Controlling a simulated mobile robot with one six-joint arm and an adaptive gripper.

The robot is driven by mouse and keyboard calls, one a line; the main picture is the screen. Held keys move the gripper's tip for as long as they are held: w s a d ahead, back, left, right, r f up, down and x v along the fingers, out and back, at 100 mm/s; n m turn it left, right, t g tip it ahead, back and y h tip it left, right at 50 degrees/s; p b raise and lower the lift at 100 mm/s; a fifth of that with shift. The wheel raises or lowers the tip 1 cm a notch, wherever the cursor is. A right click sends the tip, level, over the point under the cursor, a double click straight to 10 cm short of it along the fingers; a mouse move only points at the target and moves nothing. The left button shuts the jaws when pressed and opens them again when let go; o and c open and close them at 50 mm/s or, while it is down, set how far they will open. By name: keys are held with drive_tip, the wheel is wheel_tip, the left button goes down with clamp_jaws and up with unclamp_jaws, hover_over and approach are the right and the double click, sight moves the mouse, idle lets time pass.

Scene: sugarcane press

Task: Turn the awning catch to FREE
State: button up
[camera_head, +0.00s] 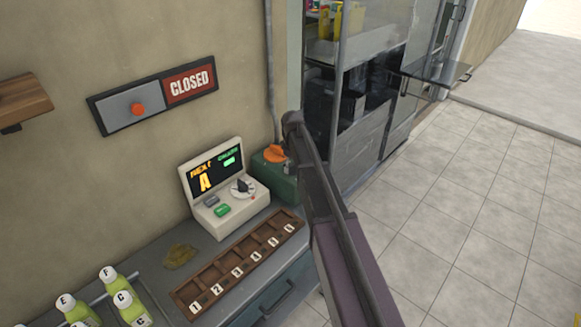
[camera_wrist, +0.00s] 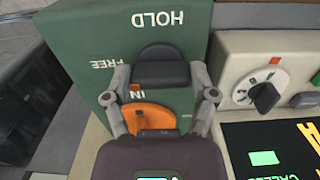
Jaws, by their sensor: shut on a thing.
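The green catch box (camera_head: 277,182) stands right of the press's control panel, against the wall. In the wrist view the green box (camera_wrist: 85,60) bears upside-down HOLD and FREE labels. The orange catch (camera_head: 273,154) sits on top of the box; part of it shows in the wrist view (camera_wrist: 152,117), between my finger links. My gripper (camera_wrist: 160,70) is shut on the orange catch, and its dark fingertip covers much of it. In the head view my gripper (camera_head: 289,156) is small and partly hidden by my arm. Which label the catch points to cannot be told.
The control panel (camera_head: 207,205) with screen, dial and buttons is close left of the box. A numbered wooden rack (camera_head: 215,278) and bottles (camera_head: 113,282) are on the counter. A CLOSED sign (camera_head: 190,84) hangs above. A glass cabinet (camera_head: 365,90) stands behind; the tiled floor at right is free.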

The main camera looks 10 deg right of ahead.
drive_tip(key=shift+w+a, duration=0.1)
drive_tip(key=shift+w, duration=0.1)
idle(0.3)
drive_tip(key=o, duration=1)
drive_tip(key=shift+o, duration=0.2)
drive_tip(key=shift+s, duration=0.15)
drive_tip(key=shift+r, duration=0.1)
